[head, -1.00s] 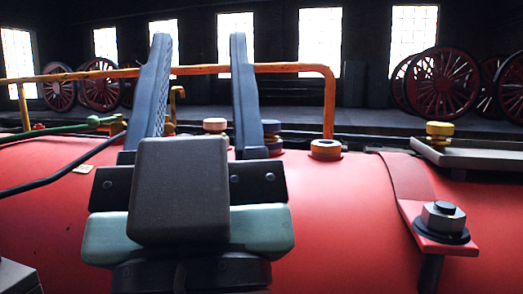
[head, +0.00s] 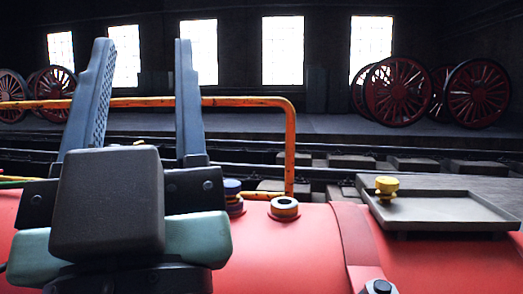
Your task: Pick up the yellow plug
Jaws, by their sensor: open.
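The yellow plug (head: 387,186) has a wide round head over a narrower lower part. It stands upright at the left end of a shallow grey tray (head: 455,226), right of centre in the head view. My gripper (head: 143,46) is in the left half of the picture, seen from behind. The gripper body hides part of the red surface below.
The tray sits on a red rounded boiler (head: 290,255). A yellow-ringed fitting (head: 285,207) and a dark blue plug (head: 232,190) lie between gripper and tray. An orange handrail (head: 290,150) rises behind them. A bolt (head: 378,287) shows at the bottom. Red wheels stand far back.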

